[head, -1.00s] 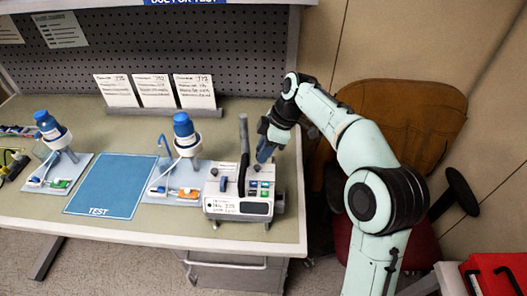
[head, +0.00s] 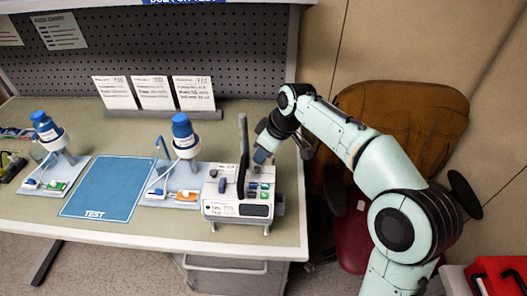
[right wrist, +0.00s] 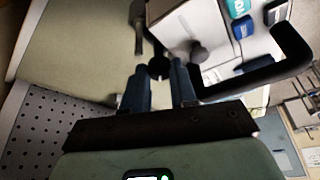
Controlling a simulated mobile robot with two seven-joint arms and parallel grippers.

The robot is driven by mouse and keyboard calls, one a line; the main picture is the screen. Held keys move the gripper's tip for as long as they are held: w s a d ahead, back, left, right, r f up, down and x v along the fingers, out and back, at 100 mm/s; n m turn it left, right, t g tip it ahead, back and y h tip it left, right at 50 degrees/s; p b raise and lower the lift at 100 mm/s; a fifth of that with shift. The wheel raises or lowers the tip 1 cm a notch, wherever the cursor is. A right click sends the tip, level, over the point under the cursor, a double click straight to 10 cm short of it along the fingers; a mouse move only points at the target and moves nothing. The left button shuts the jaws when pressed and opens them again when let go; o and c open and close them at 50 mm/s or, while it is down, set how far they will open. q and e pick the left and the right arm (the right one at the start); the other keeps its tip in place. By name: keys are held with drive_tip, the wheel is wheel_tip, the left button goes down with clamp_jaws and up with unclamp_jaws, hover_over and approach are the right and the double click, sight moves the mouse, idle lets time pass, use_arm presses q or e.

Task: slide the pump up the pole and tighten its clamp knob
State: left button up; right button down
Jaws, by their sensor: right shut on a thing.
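The pump (head: 238,207) is a white box with coloured buttons, low at the front right of the bench. The dark pole (head: 243,138) rises upright behind it. My right gripper (head: 262,157) is at the pump's upper right back corner. In the right wrist view, my gripper's blue-grey fingers (right wrist: 160,82) are shut on a small black knob (right wrist: 159,66), which looks like the clamp knob. The pump's white housing (right wrist: 188,25) and a black curved bar (right wrist: 262,76) are beside them. The clamp itself is hidden in the head view. My left gripper is not in view.
Two blue-topped stands (head: 184,138) (head: 46,131) are left of the pump, with a blue TEST mat (head: 103,188) between them. White cards (head: 155,92) stand behind. A brown chair (head: 400,115) is to the right of the bench.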

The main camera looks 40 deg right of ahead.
idle(0.3)
drive_tip(key=c, duration=0.9)
unclamp_jaws()
drive_tip(key=n, duration=0.2)
drive_tip(key=n+g+y+p, duration=0.1)
drive_tip(key=n, duration=0.2)
drive_tip(key=shift+w+d, duration=0.15)
drive_tip(key=shift+d, duration=0.05)
drive_tip(key=n+p, duration=0.1)
drive_tip(key=n, duration=0.1)
drive_tip(key=n+g+y+p, duration=0.1)
drive_tip(key=n, duration=0.1)
drive_tip(key=n+g+p, duration=0.1)
drive_tip(key=n, duration=0.1)
drive_tip(key=shift+w+r+y, duration=0.15)
drive_tip(key=shift+w+y, duration=0.15)
drive_tip(key=shift+n+g, duration=0.4)
drive_tip(key=shift+n, duration=0.3)
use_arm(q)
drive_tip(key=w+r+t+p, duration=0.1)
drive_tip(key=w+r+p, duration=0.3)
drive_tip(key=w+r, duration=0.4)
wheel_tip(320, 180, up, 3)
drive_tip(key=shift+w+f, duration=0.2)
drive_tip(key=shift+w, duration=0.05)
use_arm(e)
drive_tip(key=v, duration=1.3)
drive_tip(key=shift+d, duration=0.2)
